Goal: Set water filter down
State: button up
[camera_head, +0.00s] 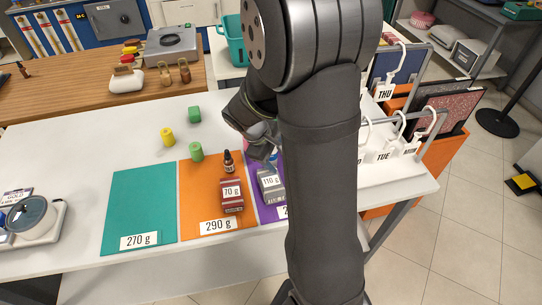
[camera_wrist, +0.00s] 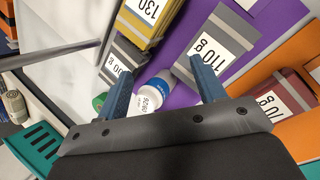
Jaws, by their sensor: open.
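A white and blue cylinder with a date label, apparently the water filter (camera_wrist: 150,97), is at the purple mat (camera_wrist: 186,32) in the wrist view. My gripper (camera_wrist: 163,76) is open, with one finger on each side of it. I see a gap to the right finger; whether the left finger touches it I cannot tell. In the head view my gripper (camera_head: 258,128) is low over the purple mat (camera_head: 268,208), and my arm hides most of that area.
On the purple mat are a grey 110 g box (camera_wrist: 217,46), a yellow 130 box (camera_wrist: 148,20) and another grey box (camera_wrist: 118,62). The orange mat (camera_head: 197,200) holds a red 70 g box (camera_head: 231,195) and a dark bottle (camera_head: 229,161). The teal mat (camera_head: 139,207) is bare apart from its label.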

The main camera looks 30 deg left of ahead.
jog(key=n, duration=0.1)
jog(key=n+t+h, duration=0.1)
jog(key=n, duration=0.1)
jog(key=shift+w+a+f+h, duration=0.15)
jog(key=shift+w+a+h, duration=0.05)
jog(key=shift+w+h, duration=0.15)
jog(key=a+r+n+t, duration=0.1)
jog(key=n+t, duration=0.1)
jog(key=w+a+n+t+h, duration=0.1)
jog(key=n+t, duration=0.1)
jog(key=w+a+r+n+t+h, duration=0.1)
jog(key=n, duration=0.2)
jog(key=shift+w+a+r+t, duration=0.2)
jog(key=shift+r+t, duration=0.1)
jog(key=shift+t, duration=0.1)
jog(key=shift+w+a+r+n+t, duration=0.1)
jog(key=shift+a+r+n+t, duration=0.1)
jog(key=shift+a+n+t, duration=0.15)
jog(key=shift+a+n, duration=0.1)
jog(key=shift+n, duration=0.15)
jog(key=shift+f, duration=2.25)
notch_tip(320, 180, down, 2)
jog(key=shift+f, duration=0.25)
jog(key=x, duration=0.3)
jog(key=shift+r, duration=0.15)
jog(key=c, duration=1.2)
